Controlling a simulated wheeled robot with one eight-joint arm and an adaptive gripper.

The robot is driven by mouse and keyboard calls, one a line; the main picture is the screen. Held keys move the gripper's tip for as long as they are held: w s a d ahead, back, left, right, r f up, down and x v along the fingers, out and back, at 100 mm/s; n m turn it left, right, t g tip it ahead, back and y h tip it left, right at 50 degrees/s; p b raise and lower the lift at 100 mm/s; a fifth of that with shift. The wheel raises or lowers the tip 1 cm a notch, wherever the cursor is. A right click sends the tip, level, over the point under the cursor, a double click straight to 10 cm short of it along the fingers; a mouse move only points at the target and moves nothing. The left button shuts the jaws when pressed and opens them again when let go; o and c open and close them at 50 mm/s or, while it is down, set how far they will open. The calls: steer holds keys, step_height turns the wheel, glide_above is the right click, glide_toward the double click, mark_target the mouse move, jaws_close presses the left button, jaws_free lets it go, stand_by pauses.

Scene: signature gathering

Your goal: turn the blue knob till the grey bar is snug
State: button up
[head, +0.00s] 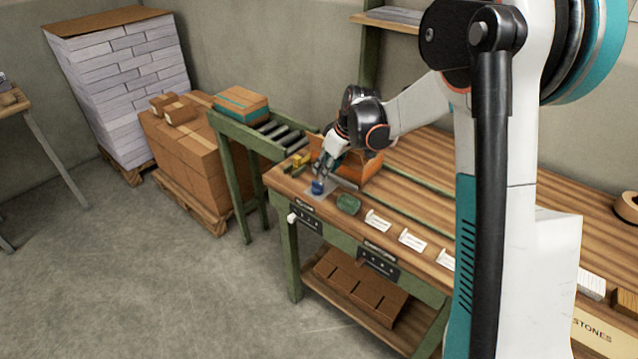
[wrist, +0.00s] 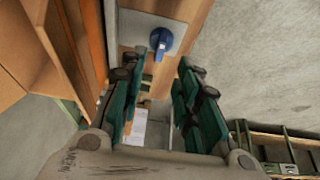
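The blue knob (head: 318,187) is at the near left end of the wooden bench. In the wrist view the blue knob (wrist: 160,41) sits on a light grey plate (wrist: 133,32), ahead of the fingertips. My gripper (head: 324,168) is just above the knob in the head view. In the wrist view my gripper (wrist: 155,72) has its two dark green fingers spread, with nothing between them. The knob appears beyond the fingertips, apart from them.
An orange box (head: 371,169) stands close behind the knob. A dark green object (head: 349,204) and several white cards (head: 412,241) lie along the bench's front. A roller conveyor (head: 279,135) adjoins the bench's left end. The floor (head: 170,270) in front is clear.

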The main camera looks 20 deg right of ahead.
mark_target(318, 182)
steer(key=b+x, duration=0.1)
steer(key=x, duration=0.6)
steer(key=shift+f+b, duration=0.25)
steer(key=shift+b, duration=0.15)
jaws_close()
